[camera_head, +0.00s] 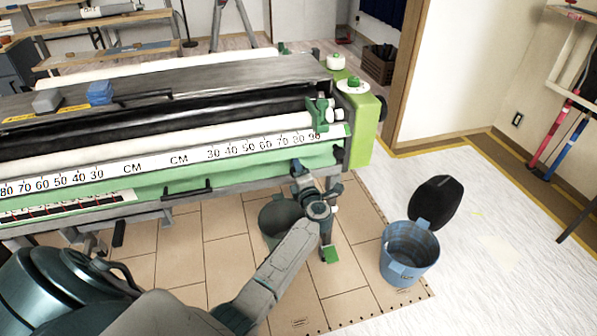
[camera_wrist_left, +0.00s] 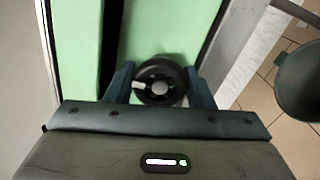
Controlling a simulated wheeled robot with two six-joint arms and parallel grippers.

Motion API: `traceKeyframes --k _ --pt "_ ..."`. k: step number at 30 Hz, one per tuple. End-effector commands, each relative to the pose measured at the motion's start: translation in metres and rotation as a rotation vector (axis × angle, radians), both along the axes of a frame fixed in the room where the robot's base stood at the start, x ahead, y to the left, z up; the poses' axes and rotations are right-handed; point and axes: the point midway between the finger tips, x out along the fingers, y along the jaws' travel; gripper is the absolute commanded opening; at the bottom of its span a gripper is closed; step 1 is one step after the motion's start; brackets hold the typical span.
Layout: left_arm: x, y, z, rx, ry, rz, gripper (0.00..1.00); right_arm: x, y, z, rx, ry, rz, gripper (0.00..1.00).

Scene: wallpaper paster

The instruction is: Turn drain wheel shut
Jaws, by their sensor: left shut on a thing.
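The drain wheel (camera_wrist_left: 160,97) is a small black round knob with a grey hub and a white mark at its left, set on the machine's green side. It shows in the left wrist view between the two fingers of my left gripper (camera_wrist_left: 160,80), which is shut on it. In the head view my left gripper (camera_head: 300,170) reaches up under the machine's front edge near its right end. The wheel is hidden there. My right gripper is in neither view.
The wallpaper paster (camera_head: 180,165) with its ruler strip spans the left and middle. A dark bucket (camera_head: 272,222) stands below it, partly behind my left arm. A blue bucket (camera_head: 405,262) stands to the right on the floor. Open floor lies beyond.

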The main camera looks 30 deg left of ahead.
Motion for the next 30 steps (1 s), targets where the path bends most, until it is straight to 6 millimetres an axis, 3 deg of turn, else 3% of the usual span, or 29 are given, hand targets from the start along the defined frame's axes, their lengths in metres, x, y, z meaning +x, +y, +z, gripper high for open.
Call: traceKeyframes --k 2,3,6,17,30 --pt "0.0 0.0 0.0 0.001 0.003 0.0 0.25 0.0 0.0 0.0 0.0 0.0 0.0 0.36" --pt "0.0 0.0 0.0 0.001 0.002 0.0 0.52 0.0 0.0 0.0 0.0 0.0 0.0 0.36" --pt "0.0 0.0 0.0 0.001 0.002 0.0 0.7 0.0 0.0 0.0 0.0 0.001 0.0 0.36" --pt "-0.003 -0.004 -0.001 -0.001 0.001 -0.001 0.7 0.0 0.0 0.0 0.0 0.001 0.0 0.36" --pt "-0.056 -0.065 -0.002 -0.004 0.002 -0.001 0.7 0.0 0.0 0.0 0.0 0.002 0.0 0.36"
